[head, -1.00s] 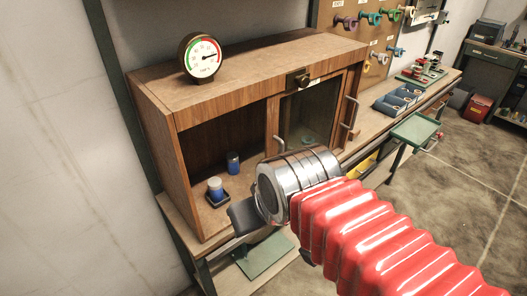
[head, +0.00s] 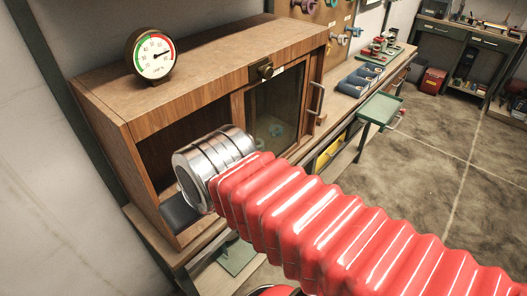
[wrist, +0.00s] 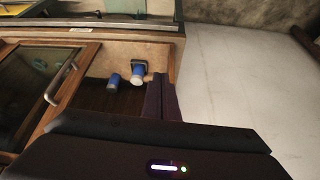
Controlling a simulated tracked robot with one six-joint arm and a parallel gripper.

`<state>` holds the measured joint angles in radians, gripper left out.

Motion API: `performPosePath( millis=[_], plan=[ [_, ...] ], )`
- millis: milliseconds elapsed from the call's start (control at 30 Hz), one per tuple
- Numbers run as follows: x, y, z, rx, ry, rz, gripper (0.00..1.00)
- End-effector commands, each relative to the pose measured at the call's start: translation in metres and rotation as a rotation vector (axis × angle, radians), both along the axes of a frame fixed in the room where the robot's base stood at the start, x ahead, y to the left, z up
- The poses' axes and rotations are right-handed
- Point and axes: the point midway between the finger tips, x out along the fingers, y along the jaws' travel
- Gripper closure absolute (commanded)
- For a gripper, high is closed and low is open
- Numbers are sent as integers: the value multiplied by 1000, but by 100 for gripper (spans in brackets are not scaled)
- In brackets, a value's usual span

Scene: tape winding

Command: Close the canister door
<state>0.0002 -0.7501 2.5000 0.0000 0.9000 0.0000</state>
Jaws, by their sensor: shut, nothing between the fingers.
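The wooden cabinet (head: 200,72) has an open left compartment. A wood-framed glass door (head: 275,105) covers its right side, with a metal handle (head: 318,100) at the far right. In the wrist view, the glass door (wrist: 35,85) and a handle (wrist: 56,90) lie left of the open compartment. Two blue canisters, one white-topped (wrist: 136,80) and one plain (wrist: 113,80), stand inside; my arm hides them in the head view. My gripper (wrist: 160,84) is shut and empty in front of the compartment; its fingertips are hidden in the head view.
A round gauge (head: 152,55) sits on the cabinet top. Blue bins (head: 362,77) and a green stand (head: 380,109) are to the right. A wall lies at the left, and open floor (head: 430,150) at the right.

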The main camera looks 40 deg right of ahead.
Motion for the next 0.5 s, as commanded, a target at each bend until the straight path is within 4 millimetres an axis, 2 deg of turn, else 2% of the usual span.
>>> performPosePath(
  millis=[267, 500],
  plan=[
    [5, -16, -5, 5, 33, -71, 100],
    [15, -63, -17, 35, 114, -233, 100]
  ],
)
